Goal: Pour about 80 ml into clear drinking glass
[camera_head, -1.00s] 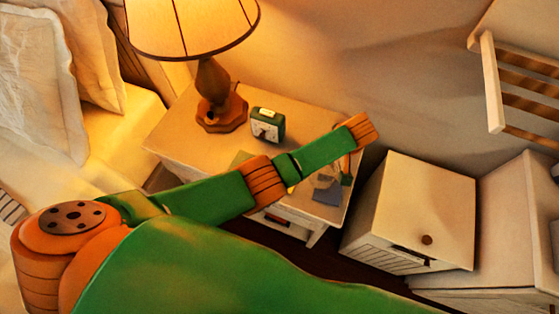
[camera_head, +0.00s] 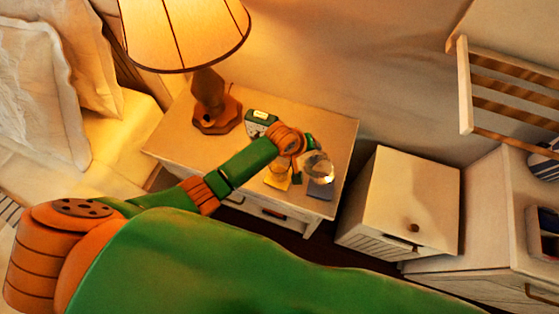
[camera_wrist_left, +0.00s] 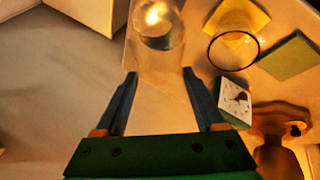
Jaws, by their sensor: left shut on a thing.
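My left gripper (camera_wrist_left: 160,105) is shut on a clear, rounded see-through vessel (camera_wrist_left: 157,62), whose body extends away from the fingers in the left wrist view. In the head view the vessel (camera_head: 318,167) is above the front right of the nightstand, and the gripper (camera_head: 303,165) is partly hidden by its wrist. A clear drinking glass (camera_head: 280,168) stands on a yellow square (camera_head: 272,182), left of the vessel. Its round rim also shows in the left wrist view (camera_wrist_left: 234,68). I cannot make out any liquid level. My right gripper is out of view.
A white cabinet (camera_head: 410,195) stands to the right. The bed and pillows (camera_head: 35,85) are at left.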

